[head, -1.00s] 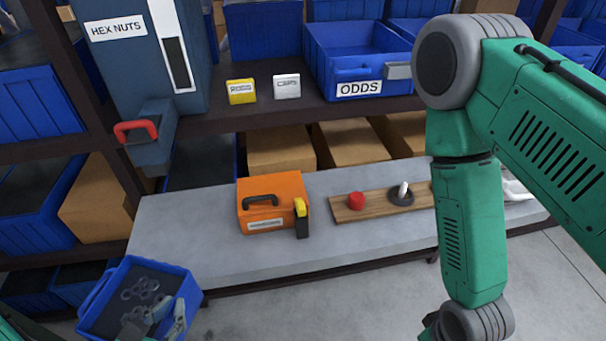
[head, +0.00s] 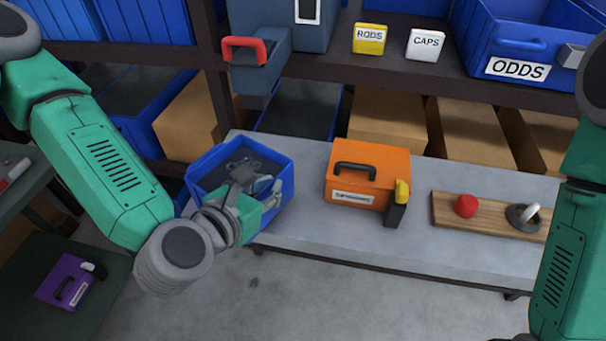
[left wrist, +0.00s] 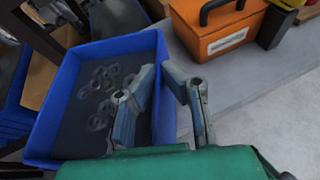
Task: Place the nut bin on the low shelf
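The nut bin (head: 284,192) is an open blue bin with several grey nuts in it. It is at the left end of the grey low shelf (head: 325,234), left of the orange case, and covers part of its edge. I cannot tell whether it rests on the shelf or hangs just above it. My left gripper (head: 264,190) is at the bin's near right side. In the left wrist view its fingers (left wrist: 160,78) straddle the right wall of the bin (left wrist: 108,48), one inside and one outside, closed on it. My right arm shows at the right, but its gripper is out of view.
An orange case (head: 368,172) with a yellow and black item at its corner stands on the shelf. Right of it lies a wooden board (head: 487,217) with a red knob. An upper shelf holds an ODDS bin (head: 520,50). A purple case (head: 70,280) is at lower left.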

